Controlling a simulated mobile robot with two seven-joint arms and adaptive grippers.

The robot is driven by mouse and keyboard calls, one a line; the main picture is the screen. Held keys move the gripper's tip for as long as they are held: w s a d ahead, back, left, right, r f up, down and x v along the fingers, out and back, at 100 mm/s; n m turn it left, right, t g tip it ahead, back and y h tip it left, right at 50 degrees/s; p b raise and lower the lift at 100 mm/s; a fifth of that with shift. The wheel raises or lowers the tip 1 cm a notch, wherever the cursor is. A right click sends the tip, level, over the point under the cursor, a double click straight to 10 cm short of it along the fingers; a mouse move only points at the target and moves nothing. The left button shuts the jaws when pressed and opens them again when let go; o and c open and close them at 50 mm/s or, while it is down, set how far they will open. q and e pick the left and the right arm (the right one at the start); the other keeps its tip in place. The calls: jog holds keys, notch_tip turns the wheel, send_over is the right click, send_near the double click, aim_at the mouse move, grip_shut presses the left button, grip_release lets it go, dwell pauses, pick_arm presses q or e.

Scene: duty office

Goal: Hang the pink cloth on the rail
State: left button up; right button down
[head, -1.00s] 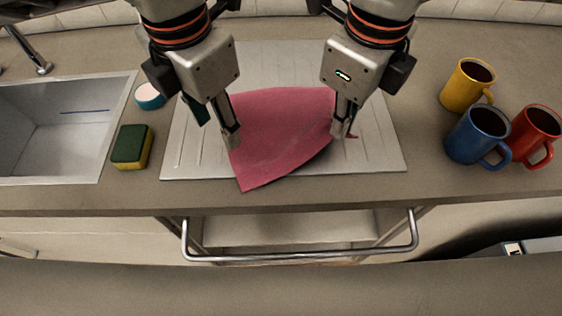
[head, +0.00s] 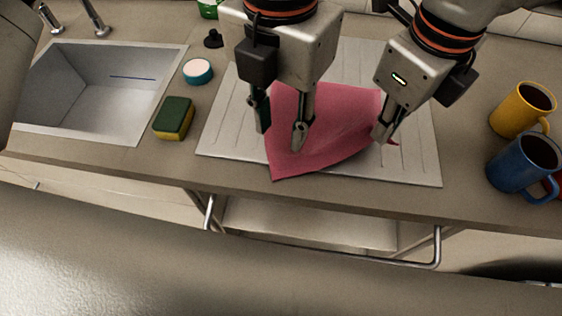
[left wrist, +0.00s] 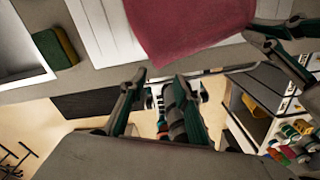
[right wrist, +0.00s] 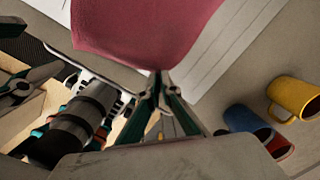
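The pink cloth (head: 325,125) lies on the white ribbed drainboard, its front corner reaching the counter edge; it also shows in the left wrist view (left wrist: 185,30) and right wrist view (right wrist: 140,30). My left gripper (head: 280,138) has its fingers spread over the cloth's left part, with nothing seen between them. My right gripper (head: 380,136) is at the cloth's right edge; its fingertips come together on the cloth edge in the right wrist view (right wrist: 160,76).
The sink (head: 95,98), a green-yellow sponge (head: 174,118) and a small round teal tub (head: 198,72) are at left. A yellow mug (head: 522,110) and a blue mug (head: 522,162) stand at right, with a red mug partly cut off. Bare counter lies between the mugs and drainboard.

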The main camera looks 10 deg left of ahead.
aim_at(281, 170)
pick_arm(q)
jog(key=shift+f, duration=4.65)
jog(key=shift+f, duration=0.15)
jog(key=shift+f, duration=0.15)
grip_shut()
jog(key=shift+r, duration=2.55)
